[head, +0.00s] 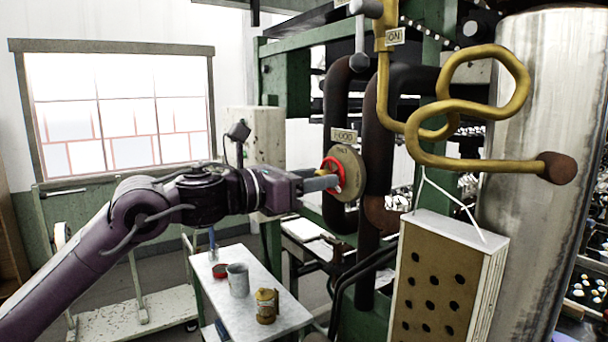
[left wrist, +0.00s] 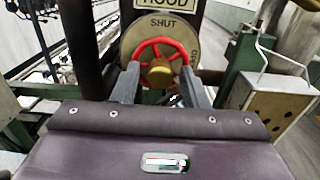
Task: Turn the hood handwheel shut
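The red hood handwheel (head: 340,165) is mounted on a round tan plate (head: 349,188) on a dark pipe. In the left wrist view the handwheel (left wrist: 161,42) has a brass hub, and the plate (left wrist: 163,24) reads SHUT at its top under a HOOD label. More lettering at the plate's right edge is partly hidden. My left gripper (head: 335,182) is at the wheel, reaching in from the left. In the wrist view its two fingers (left wrist: 160,70) are apart, one against each side of the rim, with no clear gap. My right gripper is out of view.
A gold looped pipe (head: 470,108) and a perforated box (head: 435,285) on a cord stand to the right, before a large metal cylinder (head: 545,200).

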